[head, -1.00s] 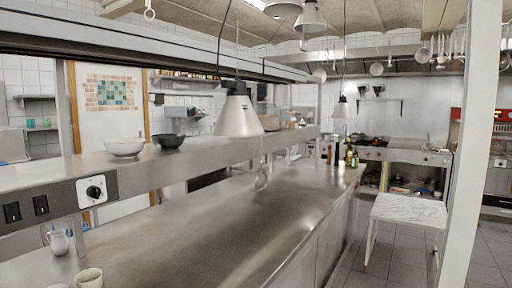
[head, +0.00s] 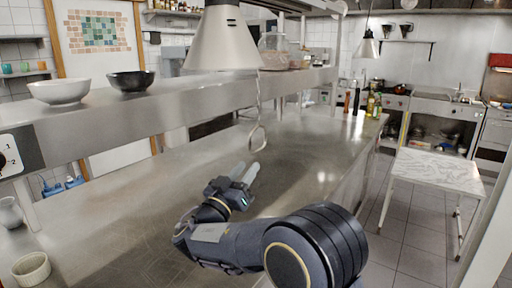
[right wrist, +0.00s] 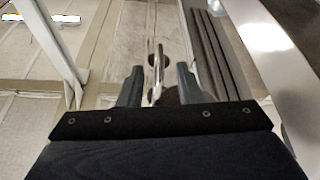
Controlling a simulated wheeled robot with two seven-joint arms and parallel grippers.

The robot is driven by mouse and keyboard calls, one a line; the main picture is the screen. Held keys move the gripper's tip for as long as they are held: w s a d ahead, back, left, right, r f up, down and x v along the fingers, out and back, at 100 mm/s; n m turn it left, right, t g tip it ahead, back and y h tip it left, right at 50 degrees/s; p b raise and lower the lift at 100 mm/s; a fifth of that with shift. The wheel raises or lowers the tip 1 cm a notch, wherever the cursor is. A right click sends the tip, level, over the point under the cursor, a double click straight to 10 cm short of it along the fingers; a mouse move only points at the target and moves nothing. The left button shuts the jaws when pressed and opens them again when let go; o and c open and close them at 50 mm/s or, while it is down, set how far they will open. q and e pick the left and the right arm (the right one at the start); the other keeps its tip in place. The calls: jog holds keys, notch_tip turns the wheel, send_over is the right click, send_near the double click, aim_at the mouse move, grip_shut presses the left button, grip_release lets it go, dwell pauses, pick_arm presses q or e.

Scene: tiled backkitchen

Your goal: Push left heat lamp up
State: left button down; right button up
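The nearer, left heat lamp (head: 222,42) is a pale metal cone hanging above the steel shelf; its top is cut off in the head view. A ring handle (head: 257,136) on a thin rod hangs beside it, below the shelf's edge. My right gripper (head: 246,171) is open and empty, pointing up just below the ring in the head view. In the right wrist view, the ring handle (right wrist: 158,72) shows edge-on in line with the gap between the open fingers (right wrist: 158,87). Contact with it cannot be made out. My left gripper is out of view.
A second heat lamp (head: 367,47) hangs farther back. The shelf (head: 190,104) carries a white bowl (head: 60,91) and a dark bowl (head: 131,81). The steel counter (head: 120,215) is mostly clear, with a small pot (head: 31,269) at its left. A marble-topped table (head: 438,172) stands right.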

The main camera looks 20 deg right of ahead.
aim_at(258, 150)
jog(key=p+x, duration=0.1)
jog(key=x, duration=0.3)
jog(key=p+x, duration=0.1)
jog(key=x, duration=0.1)
jog(key=shift+w+d+r+p, duration=0.2)
jog(key=shift+r+p, duration=0.1)
jog(key=shift+r, duration=0.15)
jog(key=shift+w+d, duration=0.25)
jog(key=shift+d, duration=0.05)
jog(key=shift+c, duration=0.3)
grip_shut()
